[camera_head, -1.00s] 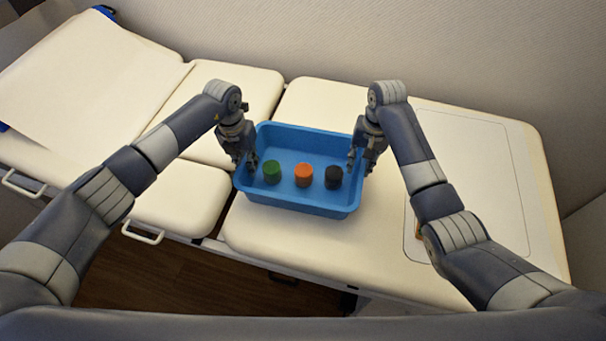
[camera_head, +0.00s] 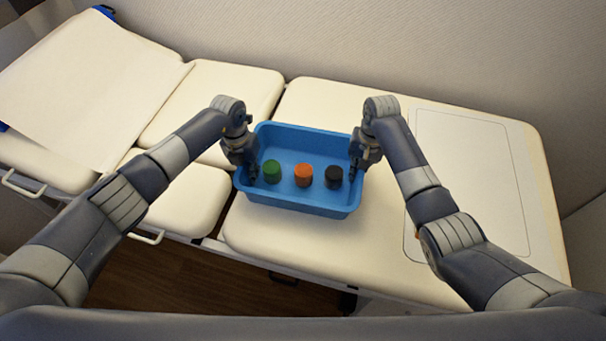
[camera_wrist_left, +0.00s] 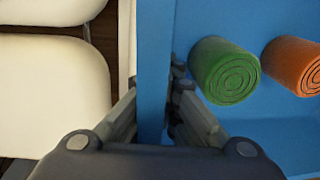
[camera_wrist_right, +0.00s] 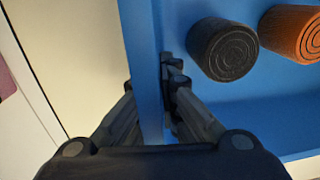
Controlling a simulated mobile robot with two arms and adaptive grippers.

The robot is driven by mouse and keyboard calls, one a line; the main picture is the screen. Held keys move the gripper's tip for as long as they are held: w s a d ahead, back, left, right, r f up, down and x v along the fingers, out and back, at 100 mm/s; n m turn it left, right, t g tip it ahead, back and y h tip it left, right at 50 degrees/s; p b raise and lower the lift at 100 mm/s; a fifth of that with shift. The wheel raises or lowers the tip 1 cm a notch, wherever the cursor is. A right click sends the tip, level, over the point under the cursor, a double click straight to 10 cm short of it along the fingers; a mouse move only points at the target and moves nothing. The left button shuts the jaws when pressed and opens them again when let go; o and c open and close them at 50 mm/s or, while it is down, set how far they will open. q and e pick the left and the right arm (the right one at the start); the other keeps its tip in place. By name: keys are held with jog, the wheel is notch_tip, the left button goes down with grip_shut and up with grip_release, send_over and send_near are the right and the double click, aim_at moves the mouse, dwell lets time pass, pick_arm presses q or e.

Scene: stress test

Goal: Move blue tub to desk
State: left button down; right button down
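The blue tub (camera_head: 310,204) stands level on a cream padded surface (camera_head: 300,250). A green (camera_head: 272,172), an orange (camera_head: 303,175) and a black (camera_head: 333,177) cylinder stand inside it in a row. My left gripper (camera_wrist_left: 154,85) straddles the tub's left wall, one finger inside and one outside, close against it. My right gripper (camera_wrist_right: 147,82) straddles the right wall the same way. Both look shut on the walls, with little or no gap, though the outer fingertips are partly hidden. The green cylinder is close to my left gripper and the black one close to my right.
An outlined panel (camera_head: 465,180) on the right of the padded surface is clear apart from my right arm crossing it. More pads (camera_head: 215,110) and a raised white section (camera_head: 90,80) lie at the left. A wall (camera_head: 400,50) runs behind.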

pick_arm(q)
jog(key=shift+r, duration=0.2)
pick_arm(e)
jog(key=shift+r, duration=0.2)
